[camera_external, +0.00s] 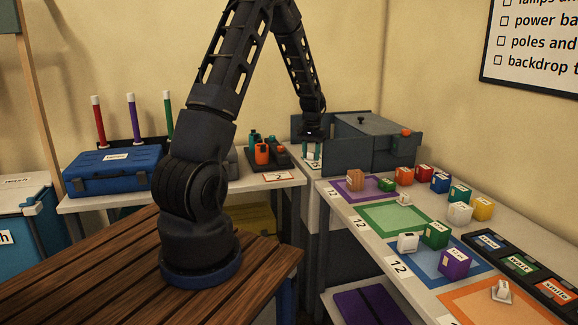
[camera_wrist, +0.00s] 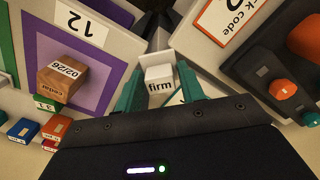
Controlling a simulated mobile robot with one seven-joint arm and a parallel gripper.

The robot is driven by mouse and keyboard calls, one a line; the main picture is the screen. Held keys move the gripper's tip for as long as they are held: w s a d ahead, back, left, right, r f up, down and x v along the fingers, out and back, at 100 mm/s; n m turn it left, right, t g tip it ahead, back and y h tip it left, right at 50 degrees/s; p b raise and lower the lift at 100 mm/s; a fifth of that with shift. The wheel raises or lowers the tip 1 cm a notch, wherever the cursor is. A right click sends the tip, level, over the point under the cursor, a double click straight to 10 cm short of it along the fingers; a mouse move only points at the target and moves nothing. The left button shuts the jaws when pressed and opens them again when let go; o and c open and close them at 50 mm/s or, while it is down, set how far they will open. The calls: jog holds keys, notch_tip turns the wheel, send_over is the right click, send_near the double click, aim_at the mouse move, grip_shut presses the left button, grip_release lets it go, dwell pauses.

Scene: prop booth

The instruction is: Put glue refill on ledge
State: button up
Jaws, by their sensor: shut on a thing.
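My gripper (camera_external: 311,152) hangs at the back, in the gap between the back table and the right-hand table, fingers pointing down. In the wrist view its teal fingers (camera_wrist: 158,72) are shut on a small white block labelled "firm" (camera_wrist: 159,86). It may be the glue refill, but its label does not name it.
A grey box (camera_external: 375,145) stands right of my gripper. The right table has coloured mats (camera_external: 395,218), several labelled blocks and a wooden block (camera_wrist: 62,78). A blue case (camera_external: 112,170) sits on the back table.

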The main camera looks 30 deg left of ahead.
notch_tip(320, 180, up, 17)
jog(key=w+d+m, duration=0.2)
jog(key=w+m, duration=0.3)
jog(key=w, duration=0.6)
jog(key=w+d+m, duration=0.3)
jog(key=w+m, duration=0.1)
jog(key=w, duration=0.6)
jog(key=f, duration=2.5)
jog(key=shift+a+f, duration=0.1)
jog(key=shift+a, duration=0.15)
jog(key=shift+f, duration=0.1)
jog(key=o, duration=1)
jog(key=shift+o, duration=0.2)
